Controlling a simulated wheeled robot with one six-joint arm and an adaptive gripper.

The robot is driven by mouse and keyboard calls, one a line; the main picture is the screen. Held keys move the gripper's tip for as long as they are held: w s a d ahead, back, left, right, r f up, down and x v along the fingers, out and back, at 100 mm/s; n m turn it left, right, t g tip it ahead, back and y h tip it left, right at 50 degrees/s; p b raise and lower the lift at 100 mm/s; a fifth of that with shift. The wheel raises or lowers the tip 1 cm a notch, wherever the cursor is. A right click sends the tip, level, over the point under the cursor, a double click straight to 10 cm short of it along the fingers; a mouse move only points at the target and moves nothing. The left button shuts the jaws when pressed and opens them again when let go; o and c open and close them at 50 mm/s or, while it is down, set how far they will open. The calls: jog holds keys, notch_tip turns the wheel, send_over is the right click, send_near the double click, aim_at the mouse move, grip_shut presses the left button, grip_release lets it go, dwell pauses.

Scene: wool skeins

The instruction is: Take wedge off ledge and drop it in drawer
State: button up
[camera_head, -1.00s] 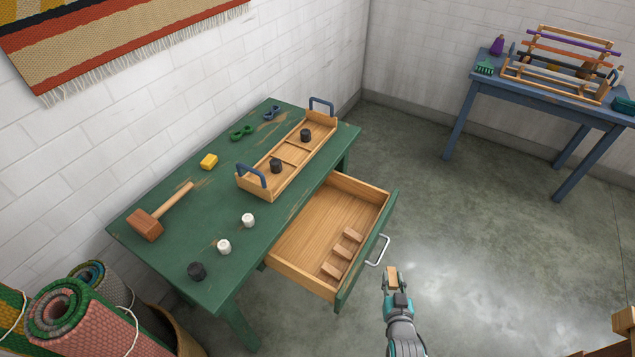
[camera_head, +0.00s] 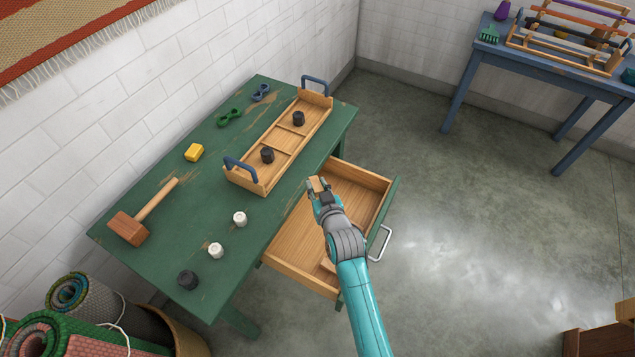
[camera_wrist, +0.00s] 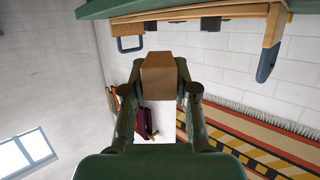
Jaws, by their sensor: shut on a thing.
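A small brown wooden wedge (camera_head: 316,184) is held at the tip of my gripper (camera_head: 319,192). In the wrist view the wedge (camera_wrist: 158,74) sits between the two fingers, which are shut on it. The gripper is over the open wooden drawer (camera_head: 293,236) of the green table, near the drawer's inner end; its height above the drawer floor is hard to tell. I cannot make out the ledge clearly.
A wooden tray (camera_head: 263,188) with blue handles and dark cylinders stands on the green table (camera_head: 190,205), just left of my gripper. A mallet (camera_head: 131,227), white pieces and a yellow block lie there too. A blue table (camera_head: 573,79) stands back right. The floor between is clear.

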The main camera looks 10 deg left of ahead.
jog(key=shift+f, duration=2.65)
jog(key=o, duration=1)
jog(key=shift+s, duration=0.1)
jog(key=v, duration=1.2)
